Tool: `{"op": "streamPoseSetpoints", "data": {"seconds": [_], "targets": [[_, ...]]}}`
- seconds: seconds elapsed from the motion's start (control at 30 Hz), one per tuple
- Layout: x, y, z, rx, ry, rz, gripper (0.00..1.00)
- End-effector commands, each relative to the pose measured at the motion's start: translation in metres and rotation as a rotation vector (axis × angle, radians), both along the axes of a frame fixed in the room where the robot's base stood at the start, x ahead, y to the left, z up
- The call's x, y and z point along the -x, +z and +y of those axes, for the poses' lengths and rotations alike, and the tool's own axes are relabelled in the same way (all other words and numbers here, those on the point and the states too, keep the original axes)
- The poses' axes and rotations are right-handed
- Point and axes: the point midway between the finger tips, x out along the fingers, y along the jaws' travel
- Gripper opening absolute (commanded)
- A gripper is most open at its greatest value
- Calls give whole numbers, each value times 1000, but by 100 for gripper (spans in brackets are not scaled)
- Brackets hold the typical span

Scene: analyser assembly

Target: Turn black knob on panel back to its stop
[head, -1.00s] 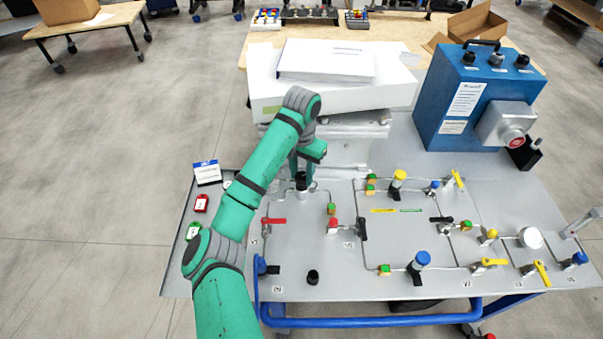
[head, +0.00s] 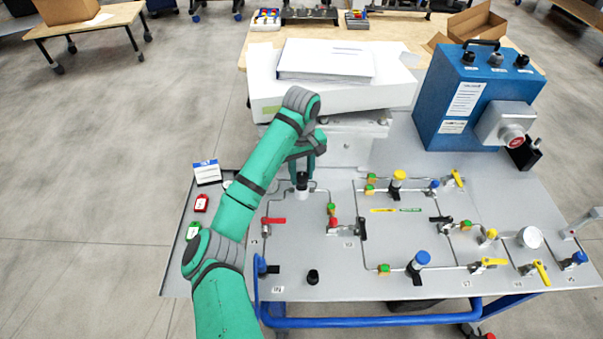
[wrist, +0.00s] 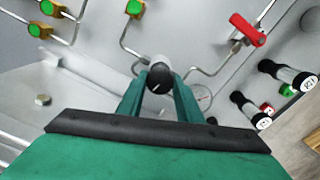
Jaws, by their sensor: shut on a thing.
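The black knob (head: 303,178) sits on a light grey valve body at the back left of the panel (head: 330,270). In the wrist view the knob (wrist: 159,81) has a white pointer line and stands between my fingers. My gripper (head: 303,172) comes down on it from above, and the wrist view shows its green fingers (wrist: 159,88) closed on the knob's two sides. The grey body below the knob shows just beyond the fingertips. In the head view the fingers partly cover the knob's top.
A red lever (head: 273,221) is just in front of the knob. Tags (head: 201,203) lie at the panel's left edge. A white box (head: 350,93) stands behind, and a blue control box (head: 475,100) is at back right. Thin pipes run between the valves.

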Motion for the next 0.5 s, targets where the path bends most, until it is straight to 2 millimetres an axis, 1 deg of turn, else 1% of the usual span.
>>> {"op": "streamPoseSetpoints", "data": {"seconds": [0.2, 0.5], "targets": [[-2, 2, 2, -1, 127, -6, 10], [-2, 2, 3, -1, 205, -7, 10]]}}
